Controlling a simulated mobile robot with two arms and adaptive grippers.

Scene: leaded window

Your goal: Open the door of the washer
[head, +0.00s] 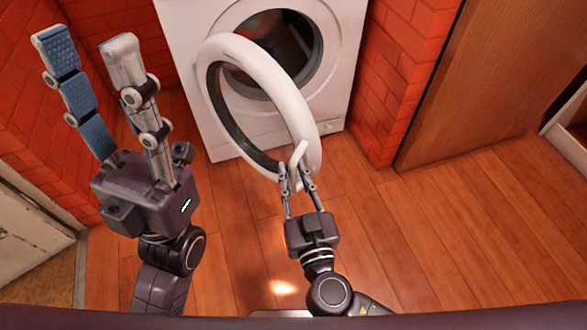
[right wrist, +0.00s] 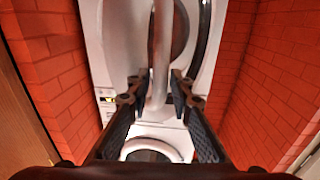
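The white washer (head: 235,125) stands between brick walls in the head view. Its round white ring door (head: 262,70) stands swung out, and the dark drum opening (head: 275,45) shows behind it. The door's pale handle (head: 299,153) is at the ring's lower right edge. My right gripper (head: 297,172) is at the handle, with its fingers apart on either side of it. In the right wrist view, a white strip of the door runs between the fingertips (right wrist: 158,82); contact is unclear. My left gripper (head: 88,48) is open and empty, left of the washer.
Red brick walls (head: 398,75) flank the washer. A brown wooden door (head: 490,80) is at the right. The wooden floor (head: 430,230) in front is clear. In the right wrist view, a lit display (right wrist: 106,99) shows on a white front.

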